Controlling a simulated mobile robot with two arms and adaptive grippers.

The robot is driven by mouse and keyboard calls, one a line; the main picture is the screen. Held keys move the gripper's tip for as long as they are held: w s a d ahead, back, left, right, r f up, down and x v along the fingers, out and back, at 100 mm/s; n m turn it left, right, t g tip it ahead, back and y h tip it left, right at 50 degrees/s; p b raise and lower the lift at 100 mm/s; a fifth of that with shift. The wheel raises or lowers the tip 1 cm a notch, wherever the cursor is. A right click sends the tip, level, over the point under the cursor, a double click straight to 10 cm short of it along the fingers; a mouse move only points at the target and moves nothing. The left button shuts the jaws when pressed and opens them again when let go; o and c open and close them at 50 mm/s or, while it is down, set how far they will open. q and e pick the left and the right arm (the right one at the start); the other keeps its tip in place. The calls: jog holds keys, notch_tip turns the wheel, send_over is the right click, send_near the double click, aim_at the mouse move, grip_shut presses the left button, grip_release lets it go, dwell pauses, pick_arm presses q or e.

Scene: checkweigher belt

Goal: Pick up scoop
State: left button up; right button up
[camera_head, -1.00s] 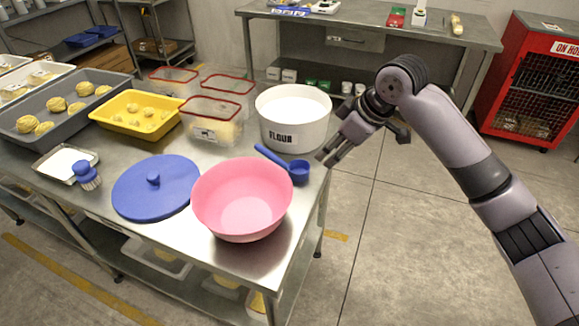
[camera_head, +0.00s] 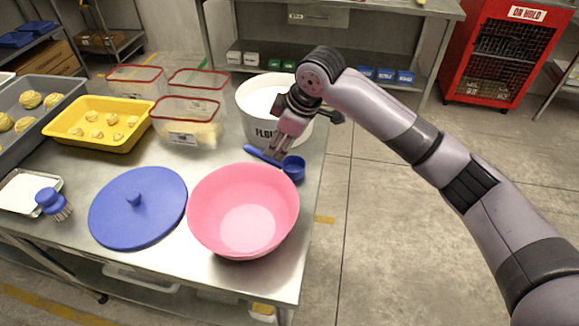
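The blue scoop (camera_head: 293,168) lies on the metal table between the flour tub and the pink bowl, its handle pointing up and left. My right gripper (camera_head: 279,147) is just above the scoop's handle, fingers pointing down, in front of the flour tub. Its fingers look slightly apart with nothing clearly between them; whether they touch the handle I cannot tell. The white flour tub (camera_head: 257,98) is partly hidden by my gripper. My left gripper is not in view.
The pink bowl (camera_head: 243,212) stands close in front of the scoop. A blue lid (camera_head: 137,207), a brush (camera_head: 52,203), a yellow tray (camera_head: 97,124) and clear red-rimmed boxes (camera_head: 187,122) occupy the table (camera_head: 172,262). Open floor lies to the right.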

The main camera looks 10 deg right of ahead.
aim_at(269, 159)
jog(key=shift+x, duration=0.8)
jog(key=shift+w+a+f, duration=0.15)
jog(key=shift+f, duration=0.15)
jog(key=shift+a+f, duration=0.15)
jog(key=shift+f, duration=0.3)
jog(key=x, duration=0.3)
jog(key=shift+a+f+p, duration=0.15)
jog(key=shift+f+p, duration=0.2)
jog(key=shift+a+f, duration=0.15)
jog(key=shift+f, duration=0.3)
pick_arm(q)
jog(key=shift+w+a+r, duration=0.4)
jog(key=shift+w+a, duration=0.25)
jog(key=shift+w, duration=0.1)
pick_arm(e)
jog(key=shift+c, duration=0.6)
jog(key=shift+c, duration=0.6)
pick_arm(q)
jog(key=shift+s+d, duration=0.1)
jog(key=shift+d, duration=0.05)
pick_arm(e)
grip_shut()
